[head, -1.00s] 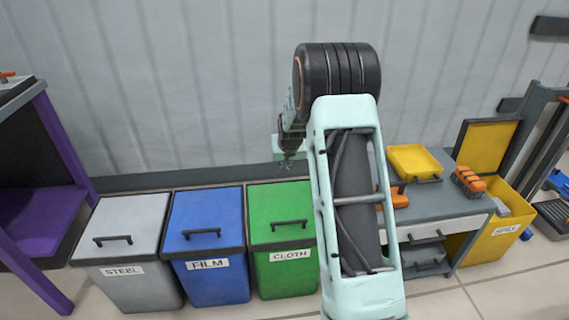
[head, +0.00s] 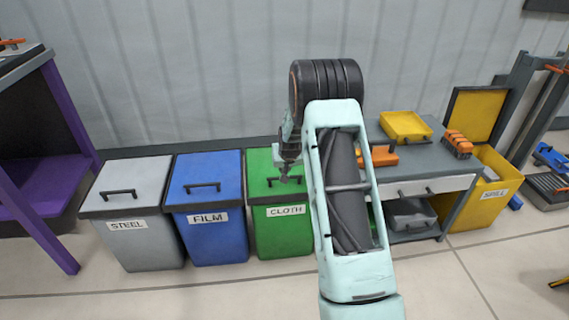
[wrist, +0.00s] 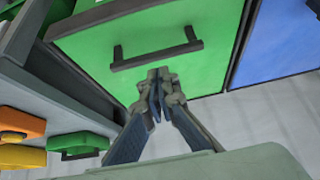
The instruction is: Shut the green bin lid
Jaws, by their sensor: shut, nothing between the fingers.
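The green bin (head: 283,236), labelled CLOTH, stands right of the blue bin, with its green lid (head: 257,162) lying flat and shut on top. The lid has a dark bar handle (head: 271,182), partly behind my gripper in the head view. My gripper (head: 288,179) is shut and empty, pointing down over the lid close to the handle. In the wrist view the lid (wrist: 110,48) and handle (wrist: 157,56) lie just beyond the gripper's closed fingertips (wrist: 160,76). I cannot tell whether the fingertips touch the lid. My arm hides the bin's right side.
The blue FILM bin (head: 215,240) and grey STEEL bin (head: 140,245) stand to the left, lids shut. A grey workbench (head: 430,160) with a yellow tray (head: 405,126) is at right, beside an open yellow bin (head: 482,208). The floor in front is clear.

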